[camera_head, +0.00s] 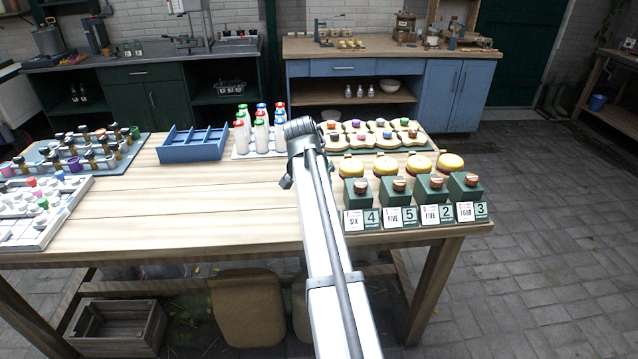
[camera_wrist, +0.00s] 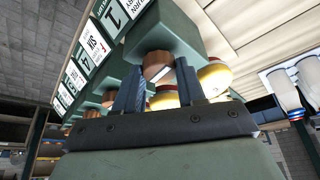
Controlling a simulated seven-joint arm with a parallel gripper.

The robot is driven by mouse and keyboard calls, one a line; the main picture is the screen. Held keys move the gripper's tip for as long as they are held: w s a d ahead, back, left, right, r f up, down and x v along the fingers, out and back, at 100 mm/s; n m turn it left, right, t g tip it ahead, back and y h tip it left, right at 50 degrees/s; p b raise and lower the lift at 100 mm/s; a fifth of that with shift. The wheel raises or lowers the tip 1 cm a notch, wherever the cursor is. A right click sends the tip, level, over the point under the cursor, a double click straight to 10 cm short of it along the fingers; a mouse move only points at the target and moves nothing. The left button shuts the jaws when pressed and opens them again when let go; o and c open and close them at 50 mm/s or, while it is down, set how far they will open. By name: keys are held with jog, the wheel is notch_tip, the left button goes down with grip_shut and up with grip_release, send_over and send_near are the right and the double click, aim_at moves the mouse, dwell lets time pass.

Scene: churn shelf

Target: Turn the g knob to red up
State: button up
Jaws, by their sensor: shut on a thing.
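In the wrist view a copper-coloured knob (camera_wrist: 157,65) sits on the face of a green box (camera_wrist: 180,28) with a plate marked 1 (camera_wrist: 113,12). My gripper (camera_wrist: 158,77) has its two dark fingers on either side of this knob, shut on it. A pale mark shows on the knob's side; I see no red on it and cannot read a letter g. Similar green boxes (camera_head: 357,190) with copper knobs stand to the right.
The row of boxes bears plates 4, 5, 2 and 3 (camera_head: 480,210), with yellow round tops (camera_head: 450,162) behind. Beyond are a tray of coloured caps (camera_head: 375,134), capped bottles (camera_head: 262,130) and a blue crate (camera_head: 193,152). The table's left middle (camera_head: 190,205) is clear.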

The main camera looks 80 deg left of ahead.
jog(key=n, duration=0.2)
jog(key=n+g, duration=0.1)
jog(key=n, duration=0.1)
jog(key=shift+w+d+g+y, duration=0.1)
jog(key=shift+w+g+y, duration=0.05)
jog(key=shift+g+y, duration=0.15)
jog(key=n, duration=0.2)
jog(key=n+g, duration=0.1)
jog(key=n, duration=0.1)
jog(key=shift+w+g, duration=0.1)
jog(key=shift+g, duration=0.2)
jog(key=n, duration=0.2)
jog(key=n+g, duration=0.1)
jog(key=n, duration=0.1)
jog(key=shift+w+n+g, duration=0.1)
jog(key=shift+n+g, duration=0.2)
jog(key=shift+n+g+h, duration=0.5)
jog(key=shift+n+g, duration=0.1)
jog(key=shift+n, duration=1.2)
jog(key=o, duration=1)
jog(key=shift+o, duration=0.2)
jog(key=v, duration=1.3)
jog(key=shift+w+r, duration=0.25)
jog(key=shift+r, duration=0.15)
